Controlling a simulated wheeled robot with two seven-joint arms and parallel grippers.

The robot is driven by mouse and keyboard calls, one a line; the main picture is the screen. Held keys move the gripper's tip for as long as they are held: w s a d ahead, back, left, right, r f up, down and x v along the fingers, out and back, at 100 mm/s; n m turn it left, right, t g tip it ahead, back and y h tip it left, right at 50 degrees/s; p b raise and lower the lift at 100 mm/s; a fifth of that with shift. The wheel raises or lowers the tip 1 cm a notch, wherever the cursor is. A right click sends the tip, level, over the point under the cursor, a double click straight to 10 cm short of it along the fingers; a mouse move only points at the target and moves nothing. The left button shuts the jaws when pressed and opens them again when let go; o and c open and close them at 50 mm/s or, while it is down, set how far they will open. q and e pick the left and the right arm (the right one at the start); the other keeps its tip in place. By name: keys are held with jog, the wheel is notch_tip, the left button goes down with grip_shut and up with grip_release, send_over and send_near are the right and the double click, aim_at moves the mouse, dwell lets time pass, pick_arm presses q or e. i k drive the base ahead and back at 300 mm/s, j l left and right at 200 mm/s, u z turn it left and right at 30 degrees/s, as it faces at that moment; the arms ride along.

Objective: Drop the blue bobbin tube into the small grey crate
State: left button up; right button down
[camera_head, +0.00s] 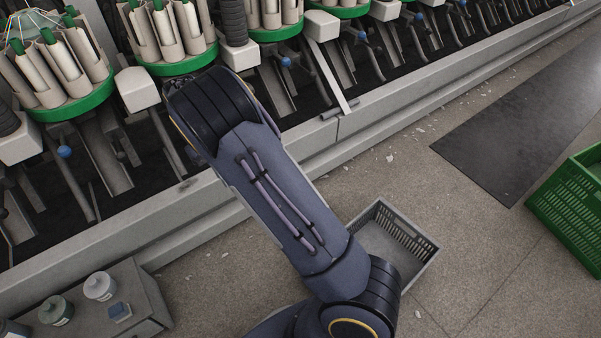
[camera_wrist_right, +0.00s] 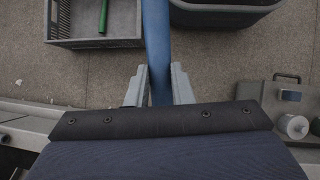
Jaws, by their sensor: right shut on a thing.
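In the right wrist view my right gripper (camera_wrist_right: 159,72) is shut on the blue bobbin tube (camera_wrist_right: 156,35), which points away from the wrist and runs out of the top of the picture. The small grey crate (camera_wrist_right: 98,43) lies to the left of the tube, with a green tube (camera_wrist_right: 103,16) inside. In the head view a slatted grey crate (camera_head: 423,256) stands on the floor, partly covered by my arm. The right gripper and the blue tube are hidden there. My left gripper is in neither view.
A dark grey bin (camera_wrist_right: 225,14) stands right of the tube in the wrist view. The winding machine (camera_head: 370,118) fills the upper left of the head view. A green crate (camera_head: 570,205) and dark mat (camera_head: 515,130) are at right. A grey cabinet (camera_head: 140,300) stands lower left.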

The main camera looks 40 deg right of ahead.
aim_at(389, 249)
jog(key=i+z, duration=0.15)
jog(key=z, duration=0.35)
jog(key=i+z, duration=0.1)
jog(key=z, duration=0.4)
jog(key=i+j+z, duration=0.1)
jog(key=z, duration=0.4)
